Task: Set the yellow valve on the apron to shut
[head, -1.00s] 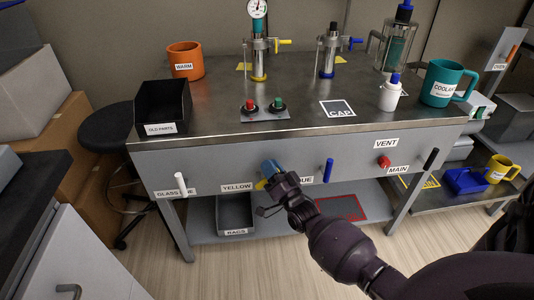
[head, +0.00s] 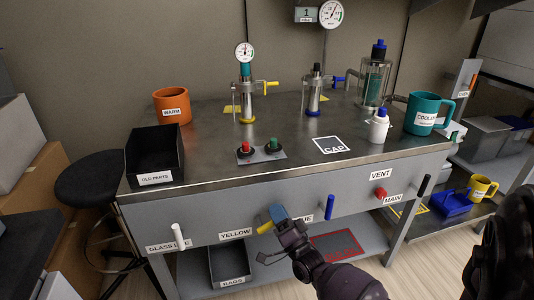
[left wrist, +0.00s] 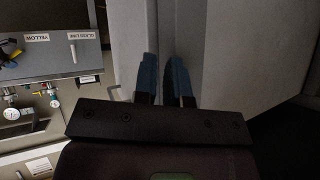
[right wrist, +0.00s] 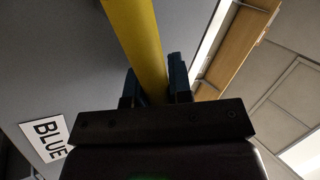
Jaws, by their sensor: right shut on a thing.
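The yellow valve's handle (head: 264,228) is on the grey apron, right of the YELLOW label (head: 235,233). Only a short yellow piece shows in the head view; my gripper hides the rest. My right gripper (head: 277,214) is shut on this handle, and the right wrist view shows the yellow bar (right wrist: 135,35) between the blue fingertips (right wrist: 154,88). My left gripper (left wrist: 161,80) shows only in the left wrist view. A narrow gap shows between its fingers, with nothing seen in it.
On the apron are a white handle (head: 178,236), a blue handle (head: 329,206), a red one (head: 380,192) and a black one (head: 424,186). A RAGS bin (head: 230,263) sits on the shelf below. A black stool (head: 92,182) stands left of the bench.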

